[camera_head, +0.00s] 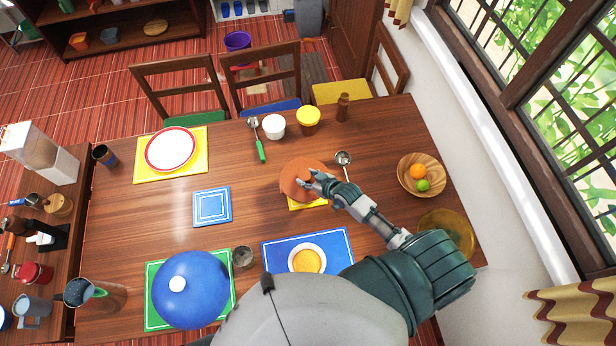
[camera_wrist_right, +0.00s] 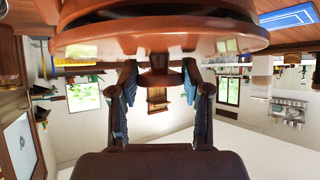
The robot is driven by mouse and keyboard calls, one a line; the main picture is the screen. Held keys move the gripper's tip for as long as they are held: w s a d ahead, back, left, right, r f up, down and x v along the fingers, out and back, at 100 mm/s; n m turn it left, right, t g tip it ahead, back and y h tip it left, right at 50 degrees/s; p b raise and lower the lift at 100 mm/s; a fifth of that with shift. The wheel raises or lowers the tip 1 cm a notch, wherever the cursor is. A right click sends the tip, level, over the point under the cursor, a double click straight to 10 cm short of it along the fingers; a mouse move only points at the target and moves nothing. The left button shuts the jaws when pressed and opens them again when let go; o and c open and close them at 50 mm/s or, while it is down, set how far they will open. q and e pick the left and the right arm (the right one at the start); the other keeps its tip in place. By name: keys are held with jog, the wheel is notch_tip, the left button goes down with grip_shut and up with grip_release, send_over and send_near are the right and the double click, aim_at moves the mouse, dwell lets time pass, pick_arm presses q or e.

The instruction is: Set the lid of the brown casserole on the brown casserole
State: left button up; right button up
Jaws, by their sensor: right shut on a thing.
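The brown lid (camera_head: 297,170) shows in the head view as a round orange-brown disc above the middle right of the table. My right gripper (camera_head: 313,184) comes in from the lower right and is shut on its knob. In the right wrist view the lid (camera_wrist_right: 160,42) fills the top, and the fingers (camera_wrist_right: 160,80) close on the knob from both sides. The brown casserole cannot be told apart from the lid in the head view. A yellow mat (camera_head: 306,204) shows partly below the disc. My left gripper is not in view.
A ladle (camera_head: 344,158) lies close by at the upper right. A wooden bowl (camera_head: 408,178) with fruit stands to the right. A large blue domed vessel (camera_head: 190,300) stands at front left. The table's centre left is mostly clear.

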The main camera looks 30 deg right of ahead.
aim_at(309, 180)
jog(key=shift+f, duration=0.35)
dwell(0.4)
jog(key=o, duration=1.1)
jog(key=shift+c, duration=0.2)
jog(key=p+v, duration=0.2)
jog(key=shift+s+d+r, duration=0.1)
jog(key=shift+s+r, duration=0.15)
jog(key=shift+r, duration=0.05)
jog(key=p+v, duration=0.2)
jog(key=v, duration=0.1)
jog(key=shift+s+d+r, duration=0.15)
jog(key=shift+s+d, duration=0.05)
jog(key=shift+s, duration=0.4)
jog(key=shift+v, duration=2.05)
jog(key=shift+w, duration=0.1)
jog(key=shift+a, duration=0.1)
